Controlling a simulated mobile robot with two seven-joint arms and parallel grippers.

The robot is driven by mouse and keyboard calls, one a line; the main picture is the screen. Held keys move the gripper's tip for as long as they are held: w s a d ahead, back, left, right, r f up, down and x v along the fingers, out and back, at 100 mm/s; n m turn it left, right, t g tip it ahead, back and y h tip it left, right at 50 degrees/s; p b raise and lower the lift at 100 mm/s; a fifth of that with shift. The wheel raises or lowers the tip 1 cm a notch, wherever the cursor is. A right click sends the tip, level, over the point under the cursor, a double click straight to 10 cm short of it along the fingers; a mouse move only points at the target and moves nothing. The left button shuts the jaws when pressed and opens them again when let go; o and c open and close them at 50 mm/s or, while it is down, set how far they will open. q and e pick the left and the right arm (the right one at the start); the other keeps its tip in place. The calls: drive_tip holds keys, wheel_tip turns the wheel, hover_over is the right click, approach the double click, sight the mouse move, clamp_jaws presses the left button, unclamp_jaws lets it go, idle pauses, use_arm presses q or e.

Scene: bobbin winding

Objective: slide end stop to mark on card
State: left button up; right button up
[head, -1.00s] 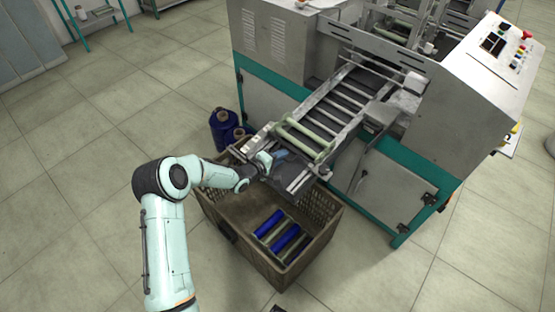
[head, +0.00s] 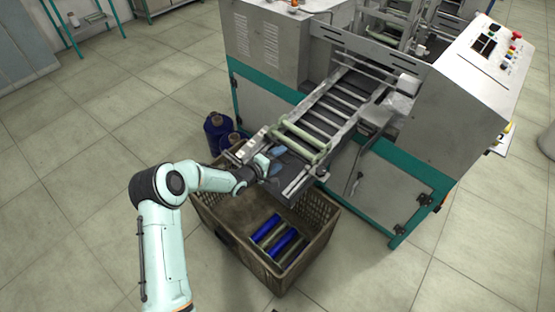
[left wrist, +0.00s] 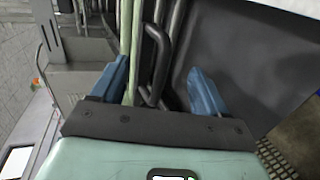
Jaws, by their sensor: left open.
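My left gripper (head: 273,162) is open at the lower end of the machine's sloping roller chute (head: 338,106). In the left wrist view, a black bent handle (left wrist: 160,45) stands between its two blue fingers (left wrist: 158,78), with gaps on both sides. It looks like part of the end stop; the stop's body is not clearly made out. A pale green bar (left wrist: 131,50) runs beside the left finger. In the head view, pale green bars (head: 305,135) lie across the chute just above the gripper. No mark is readable. My right gripper is not in view.
A brown crate (head: 323,225) with blue and pale bobbins (head: 267,226) stands under the chute end. Dark blue spools (head: 216,131) stand on the floor behind it. A white sheet with yellow (head: 503,140) hangs at the machine's right side.

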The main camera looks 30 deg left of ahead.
use_arm(q)
drive_tip(key=p+v, duration=0.4)
drive_tip(key=v, duration=0.4)
idle(0.7)
